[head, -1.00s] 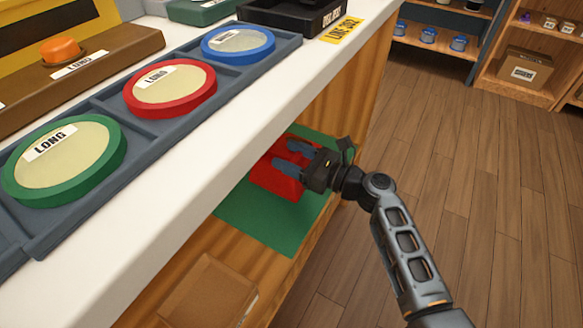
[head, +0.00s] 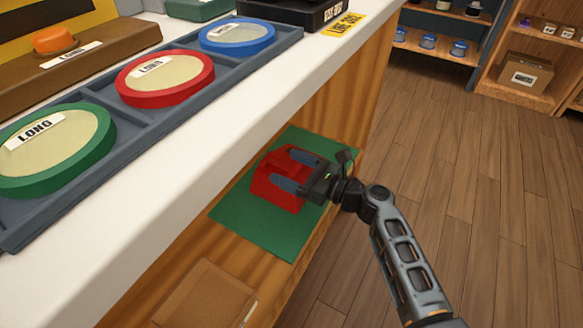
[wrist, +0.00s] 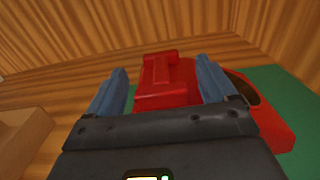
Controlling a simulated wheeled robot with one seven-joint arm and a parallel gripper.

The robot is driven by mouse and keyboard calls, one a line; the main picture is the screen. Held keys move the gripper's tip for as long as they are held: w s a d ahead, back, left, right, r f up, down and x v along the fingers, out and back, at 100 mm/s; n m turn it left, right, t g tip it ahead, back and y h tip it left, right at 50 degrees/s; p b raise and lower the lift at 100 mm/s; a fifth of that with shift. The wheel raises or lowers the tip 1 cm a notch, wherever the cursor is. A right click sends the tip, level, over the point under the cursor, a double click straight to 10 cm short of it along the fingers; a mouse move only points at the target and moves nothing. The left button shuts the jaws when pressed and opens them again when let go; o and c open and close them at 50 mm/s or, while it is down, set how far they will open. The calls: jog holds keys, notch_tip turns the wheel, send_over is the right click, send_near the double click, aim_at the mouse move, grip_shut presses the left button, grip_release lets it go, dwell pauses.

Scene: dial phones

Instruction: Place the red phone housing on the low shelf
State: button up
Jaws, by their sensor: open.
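The red phone housing (head: 268,187) rests on a green mat (head: 245,223) on the low shelf under the white counter. My gripper (head: 288,170) is at the housing, with its two blue-grey fingers apart over the housing's top. In the wrist view the housing (wrist: 166,80) shows between and beyond the open fingers (wrist: 160,90), and part of it extends to the right past the right finger. Whether the fingers touch it is not clear. The green mat (wrist: 290,95) shows at the right there. The gripper body hides part of the housing.
A cardboard box (head: 205,295) stands on the low shelf nearer the front. The white counter (head: 200,145) overhangs the shelf and holds a grey tray (head: 185,112) with green, red and blue dials. Wooden floor (head: 470,180) is clear at the right.

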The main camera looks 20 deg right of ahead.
jog(key=shift+r, duration=0.1)
jog(key=shift+s+d, duration=0.1)
jog(key=p+v, duration=0.3)
jog(key=v, duration=0.8)
jog(key=shift+s+d, duration=0.15)
jog(key=shift+s, duration=0.15)
